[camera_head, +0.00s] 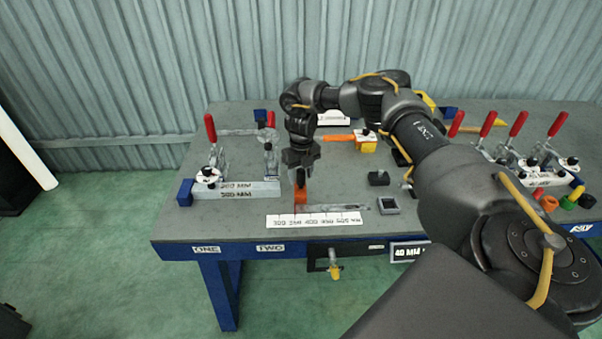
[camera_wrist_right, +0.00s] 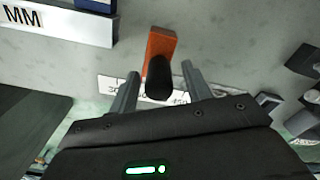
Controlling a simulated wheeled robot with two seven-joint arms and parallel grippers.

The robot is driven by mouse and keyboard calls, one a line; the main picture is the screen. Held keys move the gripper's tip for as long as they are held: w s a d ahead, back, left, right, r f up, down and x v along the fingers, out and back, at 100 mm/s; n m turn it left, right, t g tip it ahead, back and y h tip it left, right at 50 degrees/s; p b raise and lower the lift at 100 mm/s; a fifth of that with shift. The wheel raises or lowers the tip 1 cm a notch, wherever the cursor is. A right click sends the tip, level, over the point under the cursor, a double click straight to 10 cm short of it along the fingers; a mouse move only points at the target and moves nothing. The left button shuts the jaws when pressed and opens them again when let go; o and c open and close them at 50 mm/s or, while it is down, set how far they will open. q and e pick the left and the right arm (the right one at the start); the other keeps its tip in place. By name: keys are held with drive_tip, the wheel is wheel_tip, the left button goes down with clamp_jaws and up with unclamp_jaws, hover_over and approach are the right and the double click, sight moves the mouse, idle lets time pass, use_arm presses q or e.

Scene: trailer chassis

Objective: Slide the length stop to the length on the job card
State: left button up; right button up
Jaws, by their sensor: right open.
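The length stop is an orange block (camera_head: 300,197) with a black knob. It stands at the left end of a thin rail (camera_head: 345,208), behind a white scale strip (camera_head: 315,222) with printed numbers. My right gripper (camera_head: 300,172) is above the stop, pointing down. In the right wrist view, the open fingers (camera_wrist_right: 160,88) are on either side of the black knob, with the orange block (camera_wrist_right: 162,44) beyond; whether they touch the knob is unclear. A white card reading "40 MM" (camera_head: 408,250) hangs at the table's front edge, partly hidden by my arm. My left gripper is not in view.
A grey bar marked in MM (camera_head: 250,190), with red-handled clamps (camera_head: 211,128), lies left of the stop. More red-handled clamps (camera_head: 517,124) and coloured rings (camera_head: 549,203) are at the right.

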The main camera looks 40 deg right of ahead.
clamp_jaws()
drive_tip(key=s+d+p, duration=0.4)
drive_tip(key=s+d, duration=0.5)
drive_tip(key=d, duration=0.3)
drive_tip(key=shift+s+d+r, duration=0.1)
drive_tip(key=shift+s+d, duration=0.05)
drive_tip(key=shift+c, duration=2.2)
unclamp_jaws()
drive_tip(key=o, duration=0.4)
drive_tip(key=shift+s+d, duration=0.1)
drive_tip(key=shift+d, duration=0.05)
drive_tip(key=shift+o, duration=0.2)
